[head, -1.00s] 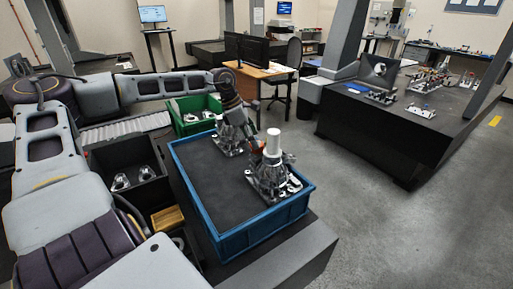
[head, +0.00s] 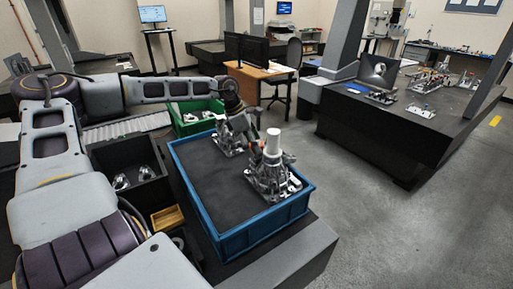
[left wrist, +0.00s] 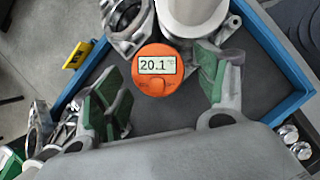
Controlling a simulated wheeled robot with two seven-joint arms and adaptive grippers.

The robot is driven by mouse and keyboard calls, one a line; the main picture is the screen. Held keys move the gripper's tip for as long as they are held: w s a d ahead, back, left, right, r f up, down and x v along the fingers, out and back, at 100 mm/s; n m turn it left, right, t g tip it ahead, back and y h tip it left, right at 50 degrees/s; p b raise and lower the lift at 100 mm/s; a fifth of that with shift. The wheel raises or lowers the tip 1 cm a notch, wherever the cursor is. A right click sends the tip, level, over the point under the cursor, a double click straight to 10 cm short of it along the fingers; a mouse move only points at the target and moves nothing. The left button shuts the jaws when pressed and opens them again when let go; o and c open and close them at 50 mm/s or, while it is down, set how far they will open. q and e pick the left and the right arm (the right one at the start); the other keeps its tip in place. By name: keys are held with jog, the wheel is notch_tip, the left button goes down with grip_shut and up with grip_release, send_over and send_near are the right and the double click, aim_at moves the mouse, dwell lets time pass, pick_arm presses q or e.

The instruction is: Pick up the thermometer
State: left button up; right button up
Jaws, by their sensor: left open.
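The thermometer (left wrist: 157,70) is a round orange dial with a display reading 20.1, seen in the left wrist view. It sits over the blue bin, beside a metal casting with a white cylinder (left wrist: 194,12). My left gripper (left wrist: 158,88) is open, its two green-padded fingers on either side of the thermometer, with a visible gap on each side. My right gripper is not in view.
The blue bin (head: 229,241) has a dark floor, bare in its left and front parts. A second casting (head: 228,140) stands at its back. A green bin (head: 190,127) and a dark bin with parts (head: 155,187) lie to the left. A dark table (head: 405,130) stands at right.

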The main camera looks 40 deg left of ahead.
pick_arm(q)
jog(key=c, duration=1.2)
jog(key=shift+r, duration=0.1)
jog(key=shift+c, duration=0.2)
notch_tip(320, 180, up, 18)
jog(key=shift+p, duration=0.3)
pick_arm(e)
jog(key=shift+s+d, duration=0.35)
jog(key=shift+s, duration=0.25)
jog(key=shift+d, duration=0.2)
